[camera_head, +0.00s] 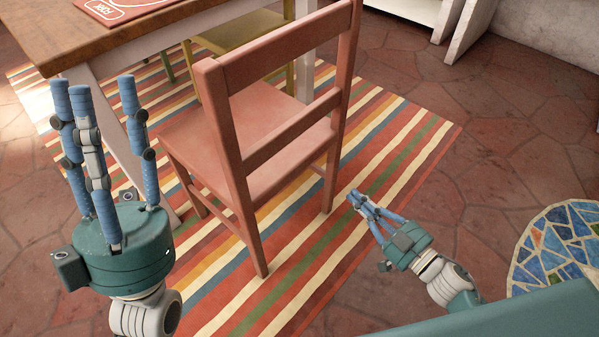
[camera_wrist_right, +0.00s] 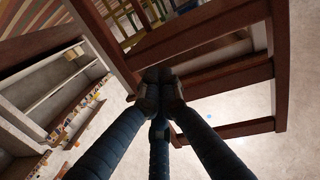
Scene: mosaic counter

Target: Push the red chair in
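The red chair (camera_head: 255,135) stands upright on the striped rug, its seat facing the wooden table (camera_head: 100,34) and its slatted back toward me. The front of its seat is close to the table's near edge. My left gripper (camera_head: 95,88) is open and empty, fingers pointing up, left of the chair. My right gripper (camera_head: 358,197) is low, right of the chair's near legs, with its fingers drawn together and nothing seen between them. In the right wrist view, reddish-brown chair bars (camera_wrist_right: 205,40) show beyond the fingertips (camera_wrist_right: 158,85); I cannot tell whether they touch.
A yellow-green chair (camera_head: 235,30) stands at the table's far side. The striped rug (camera_head: 400,140) lies beneath the chairs. A blue mosaic round surface (camera_head: 565,245) is at the right. White shelving (camera_head: 425,12) stands at the back.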

